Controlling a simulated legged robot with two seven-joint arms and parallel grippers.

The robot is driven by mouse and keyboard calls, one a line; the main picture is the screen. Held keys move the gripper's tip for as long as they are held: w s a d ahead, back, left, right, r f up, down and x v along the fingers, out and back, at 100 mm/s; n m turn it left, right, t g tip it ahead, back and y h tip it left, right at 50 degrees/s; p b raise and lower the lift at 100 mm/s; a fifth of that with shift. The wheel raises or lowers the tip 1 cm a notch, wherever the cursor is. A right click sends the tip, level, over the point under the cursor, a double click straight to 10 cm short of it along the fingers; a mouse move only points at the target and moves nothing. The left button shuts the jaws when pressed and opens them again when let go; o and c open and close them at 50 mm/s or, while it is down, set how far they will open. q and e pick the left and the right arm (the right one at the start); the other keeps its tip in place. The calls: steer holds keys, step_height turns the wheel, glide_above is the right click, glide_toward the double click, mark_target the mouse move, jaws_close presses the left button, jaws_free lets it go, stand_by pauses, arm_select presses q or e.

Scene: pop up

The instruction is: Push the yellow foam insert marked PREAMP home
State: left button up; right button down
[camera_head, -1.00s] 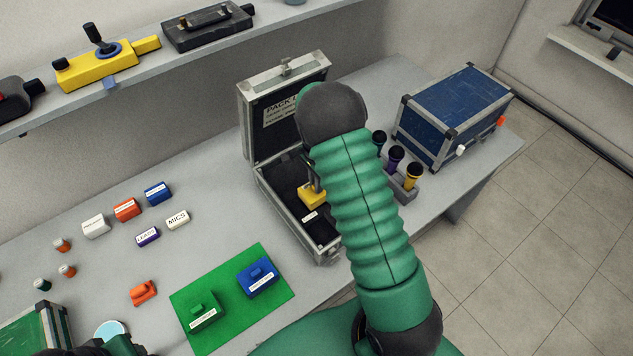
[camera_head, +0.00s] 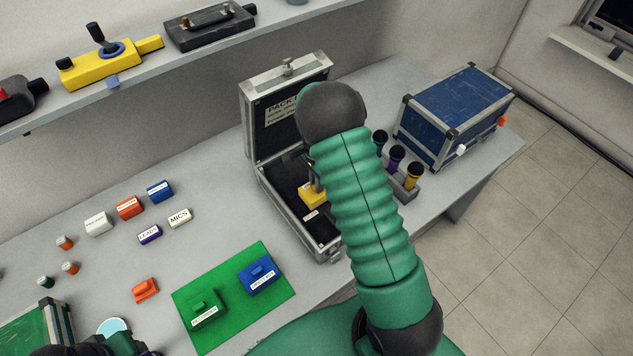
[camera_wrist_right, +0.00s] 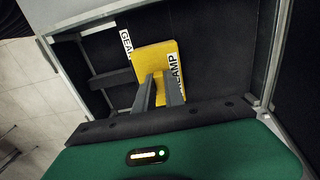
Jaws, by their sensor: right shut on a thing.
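The yellow foam insert (camera_head: 314,201) is inside the open case (camera_head: 284,220), partly covered by my right arm. In the right wrist view the insert (camera_wrist_right: 150,56) shows its white label, of which only the end, "AMP", reads clear of the finger. My right gripper (camera_wrist_right: 161,78) is shut on the insert, with a finger on each side of its raised part. The insert looks tilted against the case walls in that view. Its underside is hidden, so I cannot tell whether it touches the case floor. My left gripper's fingers do not show.
A green mat (camera_head: 235,318) with green and blue pieces lies left of the case. Several small labelled blocks and an orange piece (camera_head: 145,289) lie further left. A microphone stand (camera_head: 407,192) and a blue flight case (camera_head: 455,115) stand to the right. The raised lid (camera_head: 275,120) stands behind.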

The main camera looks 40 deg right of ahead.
steer(key=shift+f+b, duration=0.95)
steer(key=shift+f, duration=0.9)
steer(key=c, duration=1.3)
jaws_free()
steer(key=shift+c, duration=0.2)
step_height(320, 180, up, 17)
steer(key=shift+f, duration=0.15)
